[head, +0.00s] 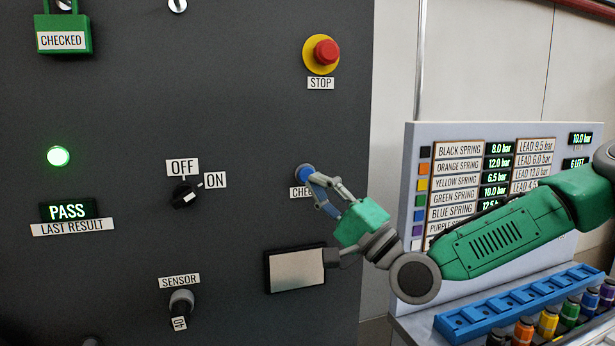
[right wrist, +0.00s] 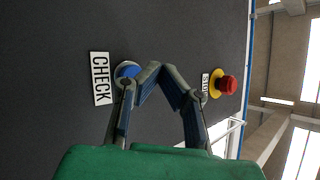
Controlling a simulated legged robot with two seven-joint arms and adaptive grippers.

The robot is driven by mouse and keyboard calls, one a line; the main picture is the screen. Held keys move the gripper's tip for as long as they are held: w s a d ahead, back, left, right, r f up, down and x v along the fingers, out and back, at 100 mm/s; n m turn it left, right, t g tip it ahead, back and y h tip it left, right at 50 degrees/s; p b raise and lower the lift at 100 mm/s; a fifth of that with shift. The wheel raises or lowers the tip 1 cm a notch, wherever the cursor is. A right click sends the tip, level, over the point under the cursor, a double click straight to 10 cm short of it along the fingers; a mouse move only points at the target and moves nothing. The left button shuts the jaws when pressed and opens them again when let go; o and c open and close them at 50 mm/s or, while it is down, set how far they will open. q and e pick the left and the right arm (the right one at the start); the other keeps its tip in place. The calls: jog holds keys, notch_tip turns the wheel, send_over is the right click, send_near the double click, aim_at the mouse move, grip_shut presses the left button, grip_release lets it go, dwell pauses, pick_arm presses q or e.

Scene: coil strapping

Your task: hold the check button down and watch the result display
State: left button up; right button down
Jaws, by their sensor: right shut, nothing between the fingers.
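The blue round check button (head: 304,171) is on the dark panel, above its CHECK label, which my gripper partly covers. My right gripper (head: 314,181) is shut and empty, with its fingertips at the button. In the right wrist view the fingers reach the blue button (right wrist: 127,69) beside the CHECK label (right wrist: 101,78). I cannot tell whether the button is pressed in. The result display (head: 69,210) at the left reads PASS in green, above a LAST RESULT label. A green lamp (head: 58,156) above it is lit. My left gripper is out of view.
A red STOP button (head: 326,52) on a yellow ring sits above the check button. An OFF/ON knob (head: 186,194), a SENSOR knob (head: 181,302) and a grey-faced box (head: 296,271) are on the panel. A spring chart (head: 411,152) and a blue rack (head: 520,300) stand at right.

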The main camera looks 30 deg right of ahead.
jog(key=s, duration=0.2)
jog(key=shift+s+a, duration=0.35)
jog(key=shift+s, duration=0.05)
dwell(0.3)
